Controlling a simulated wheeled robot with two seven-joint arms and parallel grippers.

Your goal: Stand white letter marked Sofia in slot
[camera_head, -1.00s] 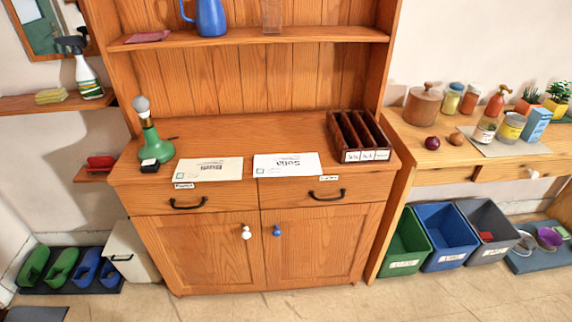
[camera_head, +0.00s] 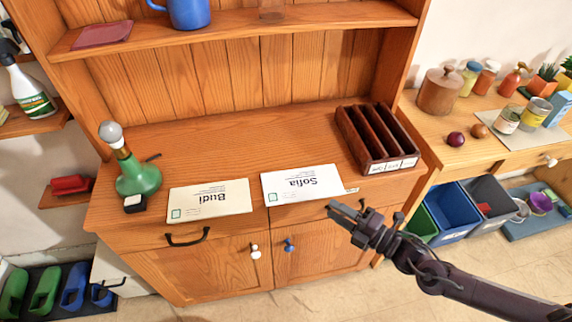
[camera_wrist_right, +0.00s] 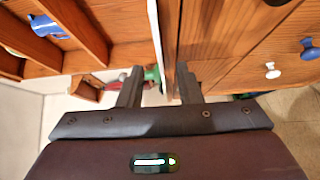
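The white letter marked Sofia (camera_head: 302,183) lies flat at the front edge of the hutch counter, its print upside down in the head view. The dark wooden letter rack (camera_head: 349,142) stands to its right on the counter, with several upright slots and small white labels along its front. The slots look empty; the label text is too small to read. My right gripper (camera_head: 347,208) is in front of the counter, right of and nearer than the letter, apart from it. In the right wrist view its two fingers (camera_wrist_right: 160,88) are spread with nothing between them. My left gripper is not in view.
A cream letter marked Budi (camera_head: 210,201) lies left of the Sofia letter. A green lamp (camera_head: 138,178) and a small black box (camera_head: 135,203) stand at the counter's left. Drawer handles (camera_head: 187,237) stick out below the counter. The counter behind the letters is clear.

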